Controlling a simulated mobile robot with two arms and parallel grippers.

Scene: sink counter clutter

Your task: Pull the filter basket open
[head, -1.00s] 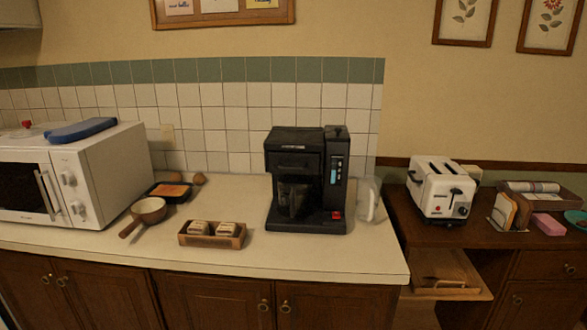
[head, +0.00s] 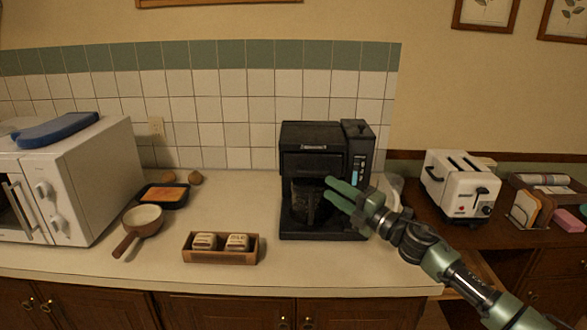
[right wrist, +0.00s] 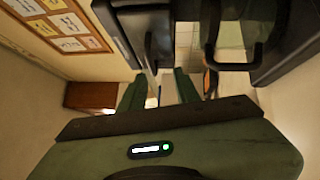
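The black coffee maker (head: 290,135) stands on the counter with its glass carafe (head: 304,207) in its lower bay. The front of the filter basket (head: 299,164) is the dark section above the carafe; it looks closed, though dark on dark makes its edges hard to tell. My right gripper (head: 328,187) is in front of the machine, at the height of the carafe's top, its two green fingers parted and empty. In the right wrist view the right gripper (right wrist: 158,88) is also open, close to black machine parts (right wrist: 160,30). Contact cannot be told. My left gripper is out of view.
A wooden box with two packets (head: 220,258) sits left of the machine near the counter's front. A brown pan (head: 143,219), a dark tray (head: 164,196) and a white microwave (head: 95,175) are further left. The toaster (head: 457,185) stands on the right-hand cabinet.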

